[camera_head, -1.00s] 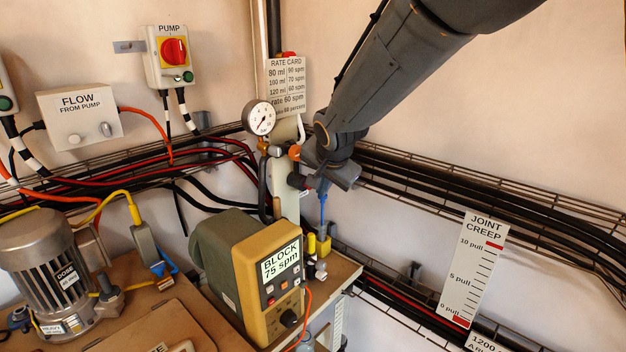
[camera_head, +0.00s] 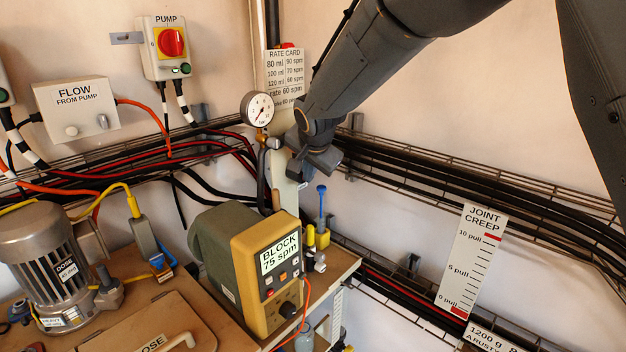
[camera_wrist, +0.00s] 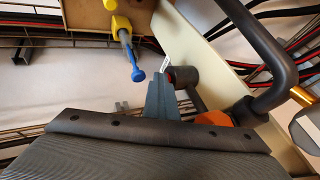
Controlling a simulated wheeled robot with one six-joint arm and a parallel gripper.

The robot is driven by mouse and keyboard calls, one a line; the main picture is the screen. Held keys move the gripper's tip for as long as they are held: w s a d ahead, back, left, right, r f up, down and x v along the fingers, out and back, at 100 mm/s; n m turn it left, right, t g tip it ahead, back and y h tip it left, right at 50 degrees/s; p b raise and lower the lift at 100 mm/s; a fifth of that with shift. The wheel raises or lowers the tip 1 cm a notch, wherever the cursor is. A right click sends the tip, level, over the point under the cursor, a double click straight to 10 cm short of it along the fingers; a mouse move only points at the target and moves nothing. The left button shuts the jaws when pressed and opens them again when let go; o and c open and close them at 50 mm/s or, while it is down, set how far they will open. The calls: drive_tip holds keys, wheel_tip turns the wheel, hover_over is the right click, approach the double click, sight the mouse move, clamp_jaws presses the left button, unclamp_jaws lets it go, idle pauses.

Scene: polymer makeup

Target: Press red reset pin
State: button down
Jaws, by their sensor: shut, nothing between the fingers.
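A dark cylinder with a reddish ring (camera_wrist: 182,76) sticks out from the pale column in the wrist view, just right of my fingertips. I cannot tell whether this is the red reset pin. My gripper (camera_wrist: 163,82) is shut and empty, its tips beside the cylinder; contact is unclear. In the head view my gripper (camera_head: 302,172) is in front of the pale column, below the pressure gauge (camera_head: 258,109). It hides that part of the column, and the cylinder does not show there.
A blue-handled tool (camera_head: 321,202) stands in a yellow holder (camera_head: 323,236) on the bench corner, below my gripper. A bent dark pipe (camera_wrist: 281,62) and an orange part (camera_wrist: 213,118) are close right of my gripper. The BLOCK 75 spm unit (camera_head: 270,281) stands lower left.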

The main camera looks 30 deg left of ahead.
idle(0.3)
drive_tip(key=s+d+r+b, duration=0.2)
drive_tip(key=s+d+r, duration=0.4)
drive_tip(key=d+r, duration=0.1)
drive_tip(key=shift+r+b, duration=0.3)
drive_tip(key=shift+r, duration=0.15)
drive_tip(key=shift+d, duration=0.1)
drive_tip(key=d+f+g+h, duration=0.15)
drive_tip(key=d+f, duration=0.45)
drive_tip(key=d, duration=0.6)
drive_tip(key=d+f+h, duration=0.2)
drive_tip(key=d+f, duration=0.3)
drive_tip(key=d, duration=0.8)
drive_tip(key=s+d+f+g, duration=0.1)
drive_tip(key=s+d+f, duration=0.2)
drive_tip(key=s+d, duration=0.2)
drive_tip(key=s+d+f+n+g, duration=0.1)
drive_tip(key=s+d+f, duration=0.2)
drive_tip(key=s+d, duration=0.3)
drive_tip(key=s+d+f+n+g, duration=0.1)
drive_tip(key=s+d+f, duration=0.3)
drive_tip(key=d, duration=0.5)
drive_tip(key=shift+s+d+g+h, duration=0.35)
drive_tip(key=shift+s+d+g, duration=0.1)
drive_tip(key=shift+s, duration=0.6)
